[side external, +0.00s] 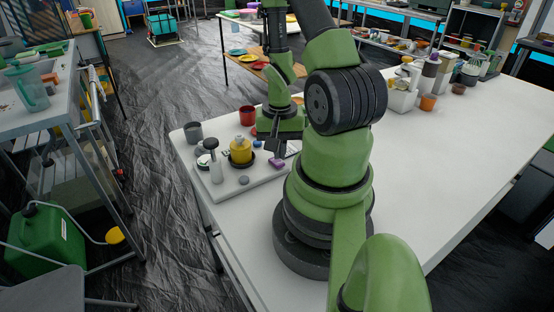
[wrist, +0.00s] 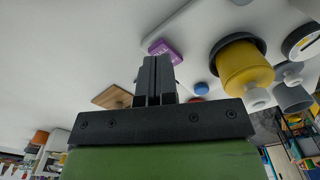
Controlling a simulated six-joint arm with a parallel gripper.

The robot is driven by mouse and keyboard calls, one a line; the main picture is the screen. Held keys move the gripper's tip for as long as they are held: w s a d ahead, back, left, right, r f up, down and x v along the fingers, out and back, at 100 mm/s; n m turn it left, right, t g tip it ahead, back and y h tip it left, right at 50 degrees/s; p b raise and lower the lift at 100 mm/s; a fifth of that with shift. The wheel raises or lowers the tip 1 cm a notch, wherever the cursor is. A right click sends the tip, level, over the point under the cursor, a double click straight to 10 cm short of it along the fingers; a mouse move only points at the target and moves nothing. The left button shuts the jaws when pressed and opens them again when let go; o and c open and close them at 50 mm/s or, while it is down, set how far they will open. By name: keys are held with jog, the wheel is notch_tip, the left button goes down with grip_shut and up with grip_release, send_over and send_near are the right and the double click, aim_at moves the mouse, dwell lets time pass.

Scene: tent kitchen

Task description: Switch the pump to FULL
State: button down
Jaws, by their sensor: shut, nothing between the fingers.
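A purple block (side external: 277,163) with light lettering that looks like FULL sits on the white board (side external: 222,193); it also shows in the wrist view (wrist: 165,48). A yellow rounded body (side external: 241,152), possibly the pump, stands on a dark round base to the left of the purple block; it is at the upper right in the wrist view (wrist: 244,72). My gripper (side external: 276,149) is shut and empty. Its fingertips (wrist: 157,60) appear close to the purple block; contact cannot be told. No switch lever is clearly visible.
A blue button (wrist: 201,89) and a grey disc (side external: 243,180) are nearby. A white cylinder with dark top (side external: 214,161), a grey cup (side external: 193,132) and a red cup (side external: 247,116) stand around. A wooden square (wrist: 112,96) lies left. Several containers line the table's back right.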

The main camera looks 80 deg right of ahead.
jog(key=shift+f, duration=1.05)
dwell(0.4)
jog(key=shift+r, duration=3.5)
jog(key=w+a+r+n+t+h, duration=0.1)
jog(key=w+a+r+n+t, duration=0.2)
jog(key=w+r, duration=0.4)
jog(key=s+a+r+n+t+y, duration=0.3)
jog(key=a+r+n, duration=0.5)
jog(key=a+r, duration=0.6)
jog(key=shift+s+a+r+t, duration=0.35)
jog(key=shift+a+t, duration=0.25)
jog(key=shift+a, duration=0.05)
